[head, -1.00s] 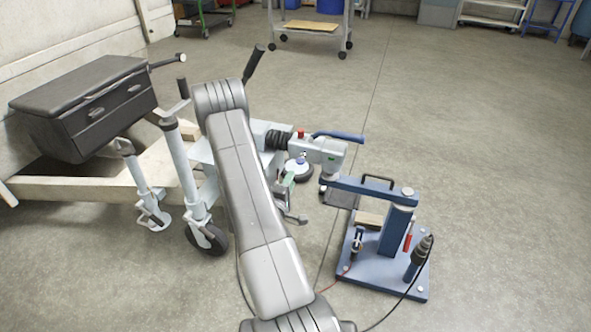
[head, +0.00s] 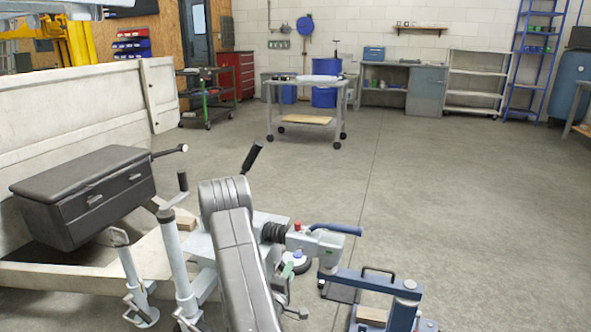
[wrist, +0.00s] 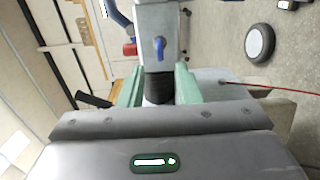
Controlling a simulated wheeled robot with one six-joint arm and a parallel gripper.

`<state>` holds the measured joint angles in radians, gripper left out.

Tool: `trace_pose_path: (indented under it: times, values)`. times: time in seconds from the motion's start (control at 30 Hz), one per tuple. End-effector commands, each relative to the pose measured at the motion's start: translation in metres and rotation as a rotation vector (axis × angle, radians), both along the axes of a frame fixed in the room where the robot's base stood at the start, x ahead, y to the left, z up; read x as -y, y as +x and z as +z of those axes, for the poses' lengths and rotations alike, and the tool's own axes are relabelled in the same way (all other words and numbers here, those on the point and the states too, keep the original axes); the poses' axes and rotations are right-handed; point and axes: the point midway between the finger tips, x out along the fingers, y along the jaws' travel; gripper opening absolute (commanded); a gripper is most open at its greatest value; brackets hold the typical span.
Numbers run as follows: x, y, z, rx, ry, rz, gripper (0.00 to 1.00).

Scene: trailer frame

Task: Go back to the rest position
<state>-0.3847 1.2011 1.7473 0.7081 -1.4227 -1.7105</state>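My gripper shows in the wrist view (wrist: 159,88) with two green fingers standing apart. A grey coupling head (wrist: 157,20) with a blue lever lies just beyond them, and a dark round part (wrist: 158,90) shows between the fingers. I see no clear grip on it. In the head view my gripper is mostly hidden behind my arm; a bit of green shows beside it. The coupling head (head: 325,243), with its red knob and blue handle, sits at the front of the trailer frame (head: 60,275), right of my arm.
A blue stand (head: 400,315) is close on the right, cut off by the lower edge. A black toolbox (head: 85,195) and jack posts (head: 175,250) crowd the left. A grey cart (head: 308,85) stands farther back. The floor at right is clear.

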Motion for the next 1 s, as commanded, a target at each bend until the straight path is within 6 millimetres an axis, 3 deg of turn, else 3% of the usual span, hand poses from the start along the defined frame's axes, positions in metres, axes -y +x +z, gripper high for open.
trace_pose_path:
  times: [0.2, 0.5, 1.0]
  values:
    - [0.015, 0.043, -0.001, 0.004, 0.002, -0.002, 0.31]
    - [0.027, 0.08, -0.001, 0.001, 0.001, -0.001, 0.31]
    - [0.028, 0.085, 0.0, 0.001, 0.004, 0.0, 0.31]
